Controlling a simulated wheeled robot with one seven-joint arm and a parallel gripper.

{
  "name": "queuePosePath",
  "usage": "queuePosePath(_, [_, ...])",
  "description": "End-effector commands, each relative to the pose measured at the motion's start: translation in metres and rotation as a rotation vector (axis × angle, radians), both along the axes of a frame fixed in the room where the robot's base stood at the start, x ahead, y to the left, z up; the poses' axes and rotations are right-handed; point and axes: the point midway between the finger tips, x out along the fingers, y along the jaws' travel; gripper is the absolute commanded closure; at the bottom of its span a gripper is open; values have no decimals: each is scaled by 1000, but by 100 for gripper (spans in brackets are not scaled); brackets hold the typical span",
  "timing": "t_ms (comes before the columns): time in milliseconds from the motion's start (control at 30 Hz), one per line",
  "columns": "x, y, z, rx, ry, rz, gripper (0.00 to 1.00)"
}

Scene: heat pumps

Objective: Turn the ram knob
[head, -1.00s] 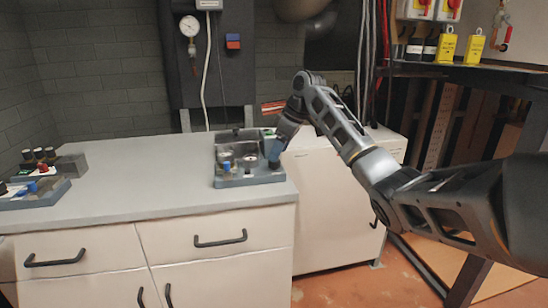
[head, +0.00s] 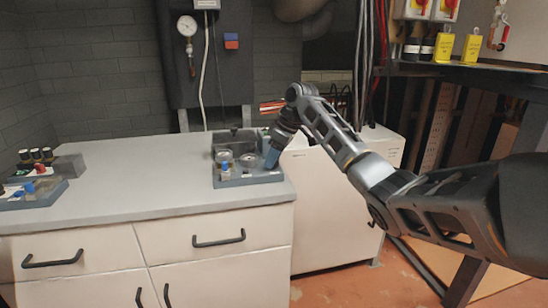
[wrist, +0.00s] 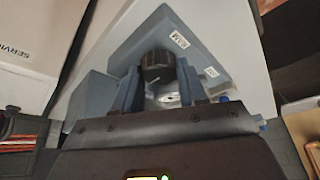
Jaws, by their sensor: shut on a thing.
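The ram knob (wrist: 155,70) is a black ridged cylinder on a blue-grey block, beside a white label reading RAM (wrist: 180,41) in the wrist view. My gripper (wrist: 158,82) has its two blue fingers on either side of the knob and is shut on it. In the head view my gripper (head: 272,156) reaches down to the right front part of the blue-grey device (head: 250,181) on the counter. There the gripper hides the knob. How far the knob is turned cannot be told.
The device also carries a blue knob (head: 225,168) and round gauges. A second control panel (head: 35,192) with several knobs lies at the counter's left. The grey counter (head: 140,185) between them is clear. A white cabinet (head: 330,205) stands right of the counter.

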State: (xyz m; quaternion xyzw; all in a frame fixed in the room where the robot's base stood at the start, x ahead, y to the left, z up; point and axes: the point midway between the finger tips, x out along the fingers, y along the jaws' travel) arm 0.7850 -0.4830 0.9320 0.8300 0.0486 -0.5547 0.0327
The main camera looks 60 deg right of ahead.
Motion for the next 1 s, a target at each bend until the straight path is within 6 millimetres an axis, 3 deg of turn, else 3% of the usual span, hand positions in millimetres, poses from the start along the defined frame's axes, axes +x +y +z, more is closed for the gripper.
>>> queuePosePath(200, [0,0,0,1,0,0,89])
queuePosePath(567, [0,2,3,2,0,-73,89])
queuePosePath(1000, [1,5,6,3,2,-429,89])
